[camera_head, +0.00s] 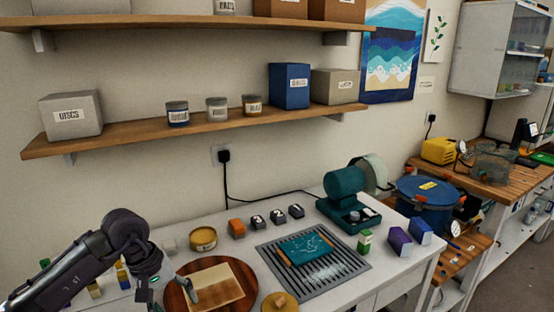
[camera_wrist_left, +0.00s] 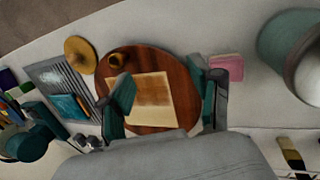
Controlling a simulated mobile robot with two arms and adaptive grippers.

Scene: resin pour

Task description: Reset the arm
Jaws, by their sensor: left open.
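My left arm comes in from the left in the head view, and its gripper (camera_head: 168,292) hangs over the left side of a round brown wooden board (camera_head: 240,273). The gripper's lower part is cut off by the picture edge. In the left wrist view the gripper (camera_wrist_left: 163,95) has its two fingers wide apart with nothing between them. Beyond them lies the round board (camera_wrist_left: 178,62) with a pale rectangular panel (camera_wrist_left: 153,101) on it, brownish in the middle. The panel also shows in the head view (camera_head: 220,285). My right gripper is in neither view.
A grey slatted rack (camera_head: 330,280) with a teal panel (camera_head: 305,247) lies right of the board. A yellow tin (camera_head: 203,238), a yellow round lid (camera_head: 280,302) and small blocks surround the board. A green machine (camera_head: 345,192) stands behind. Wooden shelves (camera_head: 190,122) hang above.

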